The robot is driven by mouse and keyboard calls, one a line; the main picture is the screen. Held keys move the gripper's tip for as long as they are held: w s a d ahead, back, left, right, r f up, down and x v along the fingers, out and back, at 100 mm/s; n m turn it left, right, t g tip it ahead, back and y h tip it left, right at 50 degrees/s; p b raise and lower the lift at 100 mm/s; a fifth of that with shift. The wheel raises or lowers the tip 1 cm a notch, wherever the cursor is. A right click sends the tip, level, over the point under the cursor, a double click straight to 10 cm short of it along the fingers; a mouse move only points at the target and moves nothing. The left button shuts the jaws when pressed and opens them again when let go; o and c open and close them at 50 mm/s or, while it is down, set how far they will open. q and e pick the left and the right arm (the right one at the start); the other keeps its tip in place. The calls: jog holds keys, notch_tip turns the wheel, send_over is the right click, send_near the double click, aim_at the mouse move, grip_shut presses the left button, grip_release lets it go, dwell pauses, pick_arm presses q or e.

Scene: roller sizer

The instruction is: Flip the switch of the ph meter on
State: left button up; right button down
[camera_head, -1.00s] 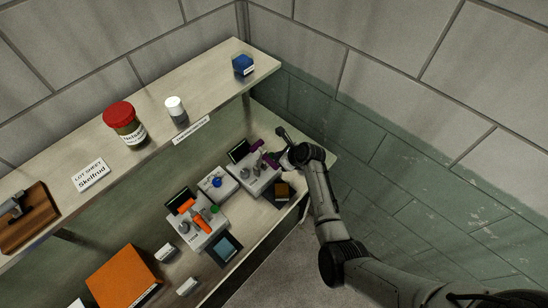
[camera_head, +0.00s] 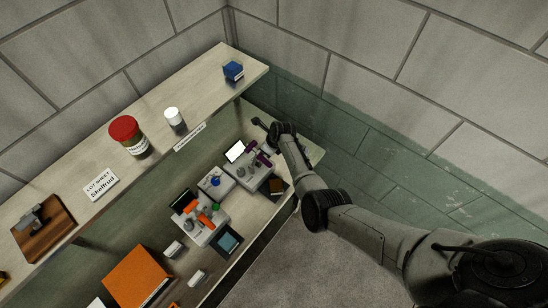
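Two similar bench meters stand on the lower bench. One has a purple probe (camera_head: 257,156) and a white lit screen (camera_head: 235,151). The other, nearer one has an orange probe (camera_head: 204,216) and a dark screen (camera_head: 181,199). I cannot read which is labelled as the pH meter, and the switches are too small to make out. My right gripper (camera_head: 262,123) is at the far end of the bench, just beyond the purple-probe meter and apart from its screen. Its fingers are too small to tell open from shut. My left gripper is out of view.
A small grey unit with a blue knob (camera_head: 215,182) stands between the meters. An orange box (camera_head: 137,276) lies at the near left. The upper shelf (camera_head: 215,95) overhangs the bench and holds a red-lidded jar (camera_head: 128,135), a white-capped bottle (camera_head: 174,118) and a blue cube (camera_head: 233,71).

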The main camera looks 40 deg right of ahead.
jog(key=shift+w+a, duration=0.1)
jog(key=shift+w, duration=0.15)
dwell(0.5)
jog(key=shift+r, duration=0.2)
jog(key=shift+r+p, duration=0.65)
jog(key=shift+p, duration=0.3)
